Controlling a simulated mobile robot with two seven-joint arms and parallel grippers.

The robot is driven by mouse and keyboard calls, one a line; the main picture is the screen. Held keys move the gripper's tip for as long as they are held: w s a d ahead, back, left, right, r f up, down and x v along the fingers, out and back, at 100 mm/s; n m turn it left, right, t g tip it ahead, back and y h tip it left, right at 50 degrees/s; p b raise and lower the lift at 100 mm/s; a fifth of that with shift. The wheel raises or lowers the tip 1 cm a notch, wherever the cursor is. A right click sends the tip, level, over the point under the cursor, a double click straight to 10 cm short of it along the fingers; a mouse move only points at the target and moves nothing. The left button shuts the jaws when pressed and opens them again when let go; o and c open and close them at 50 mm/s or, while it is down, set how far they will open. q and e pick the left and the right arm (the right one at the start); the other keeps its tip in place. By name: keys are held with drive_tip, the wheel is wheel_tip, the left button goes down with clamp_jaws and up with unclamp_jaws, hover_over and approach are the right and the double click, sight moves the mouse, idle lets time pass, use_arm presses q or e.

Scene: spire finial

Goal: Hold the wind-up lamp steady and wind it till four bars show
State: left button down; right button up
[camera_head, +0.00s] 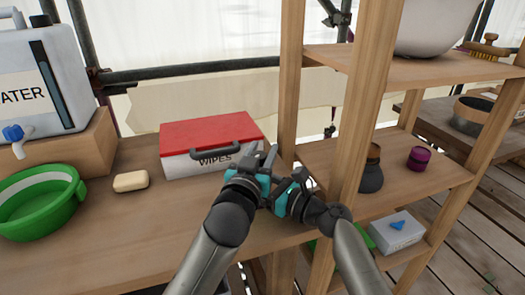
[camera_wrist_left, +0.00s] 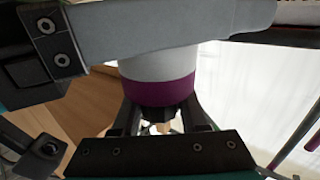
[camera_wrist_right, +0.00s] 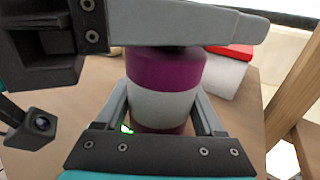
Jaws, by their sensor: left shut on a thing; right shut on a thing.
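The wind-up lamp, a white cylinder with purple bands, stands between my grippers. It shows in the left wrist view (camera_wrist_left: 158,82) and the right wrist view (camera_wrist_right: 165,95). In the head view my grippers hide it almost wholly. My left gripper (camera_head: 266,162) and my right gripper (camera_head: 286,188) come together from two sides, close to each other, and both are shut on the lamp. A small bright green mark (camera_wrist_right: 127,129) shows low at the lamp's left side in the right wrist view; how many bars it is, I cannot tell. The winding part is hidden.
A wipes box (camera_head: 212,138) with a red lid stands just behind my grippers. Soap (camera_head: 131,181), a green basin (camera_head: 42,196) and a water container (camera_head: 38,75) are at the left. A wooden shelf post (camera_head: 368,95) rises close by my right arm. The counter's front left is clear.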

use_arm(q)
drive_tip(key=shift+h, duration=0.3)
drive_tip(key=shift+s+d+m+g+h, duration=0.15)
drive_tip(key=shift+m+g+h, duration=0.25)
drive_tip(key=shift+m+h, duration=0.25)
drive_tip(key=shift+d+m+g+h, duration=0.15)
drive_tip(key=shift+m+g+h, duration=0.25)
drive_tip(key=shift+m+h, duration=0.25)
drive_tip(key=shift+h, duration=0.3)
drive_tip(key=shift+c, duration=2.2)
unclamp_jaws()
drive_tip(key=shift+s+f, duration=0.1)
drive_tip(key=v, duration=1.2)
